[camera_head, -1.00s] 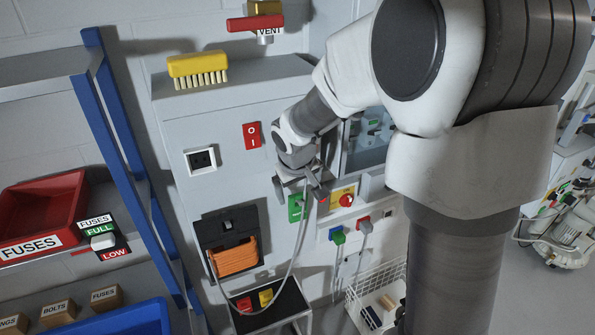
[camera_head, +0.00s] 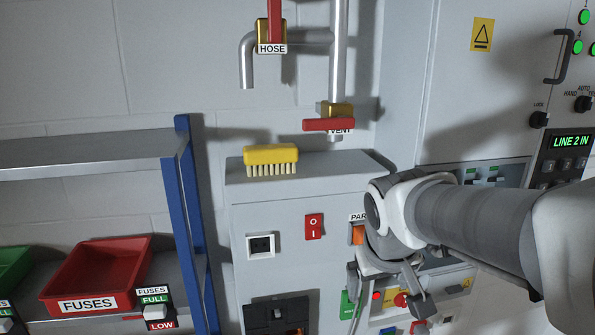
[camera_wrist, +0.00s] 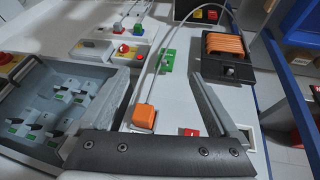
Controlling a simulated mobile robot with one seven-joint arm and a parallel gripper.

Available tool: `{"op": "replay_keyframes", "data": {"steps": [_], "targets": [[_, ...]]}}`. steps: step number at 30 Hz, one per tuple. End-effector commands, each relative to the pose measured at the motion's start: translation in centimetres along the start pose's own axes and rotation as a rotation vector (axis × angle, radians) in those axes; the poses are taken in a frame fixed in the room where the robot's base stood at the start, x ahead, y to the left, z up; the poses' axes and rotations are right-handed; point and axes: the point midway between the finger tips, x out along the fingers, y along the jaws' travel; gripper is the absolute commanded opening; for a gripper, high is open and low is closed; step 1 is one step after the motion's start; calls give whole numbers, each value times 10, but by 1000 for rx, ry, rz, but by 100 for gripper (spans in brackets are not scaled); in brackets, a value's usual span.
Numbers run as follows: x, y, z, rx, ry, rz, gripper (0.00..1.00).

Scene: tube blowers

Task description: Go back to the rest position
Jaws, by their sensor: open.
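My gripper (camera_head: 388,292) is open and empty, in front of the grey cabinet's (camera_head: 270,205) right side. In the wrist view its two fingers (camera_wrist: 168,85) are spread apart. An orange plug (camera_head: 357,234) sits on the cabinet front under a partly hidden label reading "PAR", up and left of my gripper. The wrist view shows the plug (camera_wrist: 145,117) with a grey cable running from it. The plug looks clear of the fingers. My arm reaches in from the right and hides part of the panel behind it.
A yellow brush (camera_head: 271,160) lies on the cabinet top. A red-handled vent valve (camera_head: 329,125) and pipes are above. A blue-posted shelf (camera_head: 190,200) with a red fuses bin (camera_head: 98,275) stands left. An open bay with several connectors (camera_wrist: 60,110) is beside my gripper.

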Motion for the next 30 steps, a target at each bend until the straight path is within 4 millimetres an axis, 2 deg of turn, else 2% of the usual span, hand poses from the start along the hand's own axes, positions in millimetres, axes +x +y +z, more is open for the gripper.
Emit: {"op": "replay_keyframes", "data": {"steps": [1,6,12,15,20,30], "targets": [[-12,1,13,19,10,-4,97],[-38,0,54,79,31,-36,97],[-55,-6,94,132,52,-85,97],[-59,-8,106,148,57,-104,97],[-60,-10,113,155,59,-115,97],[-60,-10,113,155,59,-115,97]]}}
